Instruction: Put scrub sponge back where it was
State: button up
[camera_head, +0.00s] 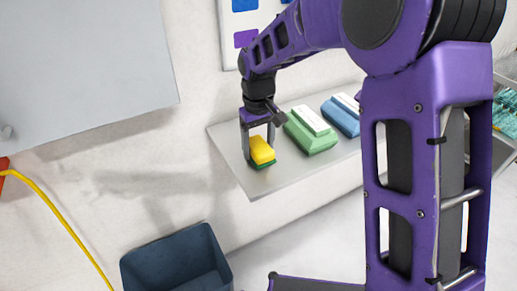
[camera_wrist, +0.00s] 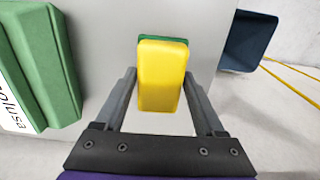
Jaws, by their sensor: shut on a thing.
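The scrub sponge (camera_head: 262,151) is yellow with a green scouring side underneath. It is at the left end of a pale grey shelf (camera_head: 236,158) in the head view. My gripper (camera_head: 257,143) comes down over it from above. In the wrist view the sponge (camera_wrist: 162,76) sits between the two fingers of my gripper (camera_wrist: 162,80), which are shut on it. The green side shows at its far edge. I cannot tell whether the sponge touches the shelf or is just above it.
A green box with a white top (camera_head: 311,132) stands right of the sponge on the shelf, with a blue one (camera_head: 341,115) beyond it. A dark blue bin (camera_head: 177,262) is below left. A yellow hose (camera_head: 62,217) hangs at the left. The shelf's front left corner is bare.

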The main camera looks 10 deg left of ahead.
aim_at(258, 145)
jog(key=shift+f, duration=0.35)
jog(key=o, duration=1.3)
jog(key=shift+r, duration=0.1)
notch_tip(258, 145, up, 12)
jog(key=p, duration=0.2)
